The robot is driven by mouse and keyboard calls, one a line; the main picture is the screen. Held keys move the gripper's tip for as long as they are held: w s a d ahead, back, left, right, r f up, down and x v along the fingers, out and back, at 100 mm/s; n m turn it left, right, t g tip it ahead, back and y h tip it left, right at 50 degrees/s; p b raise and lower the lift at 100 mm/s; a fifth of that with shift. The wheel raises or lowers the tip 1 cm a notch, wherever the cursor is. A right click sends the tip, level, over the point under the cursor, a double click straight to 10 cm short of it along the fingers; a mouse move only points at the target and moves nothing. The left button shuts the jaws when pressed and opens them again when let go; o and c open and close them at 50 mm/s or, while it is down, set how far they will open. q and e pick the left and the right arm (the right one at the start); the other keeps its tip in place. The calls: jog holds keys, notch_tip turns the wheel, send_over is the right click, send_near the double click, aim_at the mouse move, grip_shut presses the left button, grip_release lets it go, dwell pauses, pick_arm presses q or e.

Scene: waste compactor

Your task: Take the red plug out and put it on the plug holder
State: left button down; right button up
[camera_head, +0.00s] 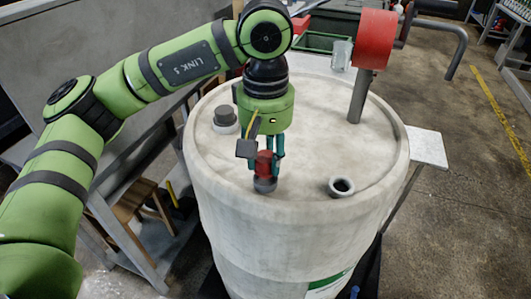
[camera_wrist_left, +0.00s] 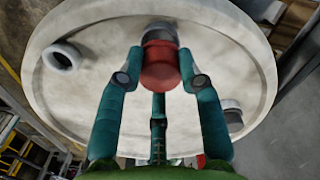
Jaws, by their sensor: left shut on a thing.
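A red plug (camera_head: 264,160) with a grey lower end is between the fingers of my left gripper (camera_head: 266,150), which is shut on it. The plug is roughly upright over the near part of the white drum's lid (camera_head: 310,130). I cannot tell whether its lower end touches the lid. In the left wrist view, the red plug (camera_wrist_left: 160,70) sits between the teal fingers, with its grey end pointing away from my wrist. An open round neck (camera_head: 341,187) is to the right of the plug. I cannot tell which thing is the plug holder. My right gripper is out of view.
A grey cap (camera_head: 225,117) stands on the lid's left side. A red cylinder (camera_head: 373,40) on a grey post rises at the back right, beside a clear block (camera_head: 341,55). A pale side plate (camera_head: 425,147) is right of the drum. The lid's middle right is clear.

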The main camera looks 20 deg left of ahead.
pick_arm(q)
jog(key=shift+f+b, duration=1.15)
jog(key=shift+f, duration=0.15)
jog(key=c, duration=0.7)
grip_release()
jog(key=shift+c, duration=0.2)
jog(key=shift+r, duration=0.1)
jog(key=shift+c, duration=0.4)
jog(key=shift+r+p, duration=2.25)
jog(key=shift+r, duration=1.25)
jog(key=shift+f, duration=0.1)
